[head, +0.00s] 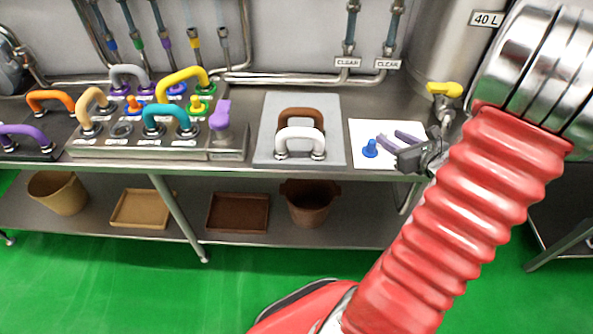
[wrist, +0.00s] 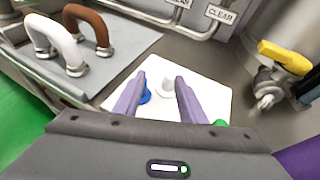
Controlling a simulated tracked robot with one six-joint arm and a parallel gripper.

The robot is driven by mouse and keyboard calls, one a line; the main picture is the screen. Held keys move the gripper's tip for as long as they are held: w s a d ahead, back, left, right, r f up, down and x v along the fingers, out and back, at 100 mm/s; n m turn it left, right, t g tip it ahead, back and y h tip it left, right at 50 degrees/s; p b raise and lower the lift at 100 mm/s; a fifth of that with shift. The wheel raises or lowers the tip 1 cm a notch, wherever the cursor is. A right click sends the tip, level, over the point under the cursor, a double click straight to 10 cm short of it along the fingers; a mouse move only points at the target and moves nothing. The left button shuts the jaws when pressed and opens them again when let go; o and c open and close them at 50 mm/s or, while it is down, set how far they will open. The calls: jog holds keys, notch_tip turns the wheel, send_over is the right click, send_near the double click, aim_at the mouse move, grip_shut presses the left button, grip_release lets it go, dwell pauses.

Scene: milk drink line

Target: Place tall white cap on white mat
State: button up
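The white mat (head: 358,128) lies on the steel bench at the right, and it fills the middle of the wrist view (wrist: 208,90). A white cap (wrist: 168,80) shows on the mat between and just beyond my fingertips; I cannot make it out in the head view. My gripper (head: 388,138) is low over the mat, its purple fingers pointing left. In the wrist view my gripper (wrist: 159,79) has its fingers apart, with mat showing between them. I see no finger contact with the cap.
A blue cap (head: 370,148) stands on the mat beside the left finger. A grey mat (head: 268,125) holds white and brown handles at left. A yellow-handled valve (head: 444,90) stands behind right.

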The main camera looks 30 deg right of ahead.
jog(key=w+a+r+n+g+y, duration=0.2)
jog(key=a+r+n+g+y, duration=0.15)
jog(key=a+n, duration=0.85)
jog(key=w+a+r+n+g+y, duration=0.15)
jog(key=a+r+n+y, duration=0.35)
jog(key=a, duration=1.3)
jog(key=s+a+r+n+g+h, duration=0.1)
jog(key=s+a+r+n+h, duration=0.1)
jog(key=s+n, duration=0.4)
jog(key=s+a+r+n+g+h, duration=0.1)
jog(key=s+a+r+n+h, duration=0.2)
jog(key=n, duration=1.1)
jog(key=s+a+h, duration=0.1)
jog(key=s+a, duration=0.2)
jog(key=shift+a+r+g, duration=0.3)
jog(key=shift+a+r, duration=0.05)
jog(key=shift+h, duration=0.25)
